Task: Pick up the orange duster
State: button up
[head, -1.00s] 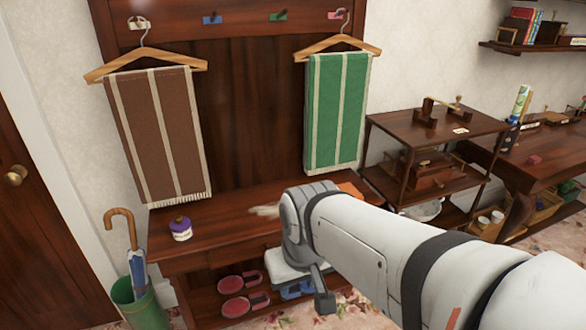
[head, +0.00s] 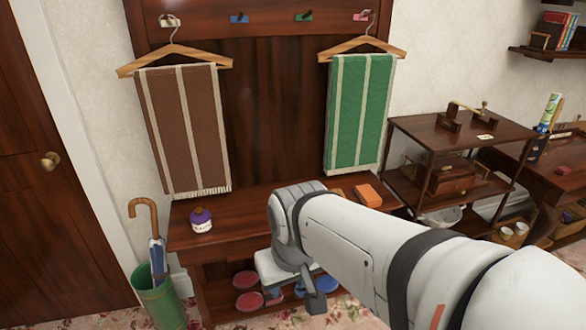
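An orange block-shaped thing (head: 368,195) lies on the right part of the wooden bench top (head: 240,205), just beyond my arm. I cannot tell whether either is the orange duster. No feathery or fluffy duster head shows. My arm reaches in from the lower right over the bench, and its wrist covers the middle of the bench top.
A purple-lidded jar (head: 201,220) stands on the bench's left. A brown towel (head: 183,130) and a green towel (head: 360,112) hang above. A green umbrella stand (head: 160,300) is at lower left. A side shelf (head: 440,135) stands right. Round reddish items (head: 246,280) sit below the bench.

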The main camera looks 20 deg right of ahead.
aim_at(370, 199)
jog(key=u, duration=0.2)
jog(key=k, duration=0.1)
jog(key=u, duration=2.95)
jog(key=k, duration=2.5)
jog(key=z, duration=2.35)
jog(key=i, duration=1)
jog(key=u, duration=0.1)
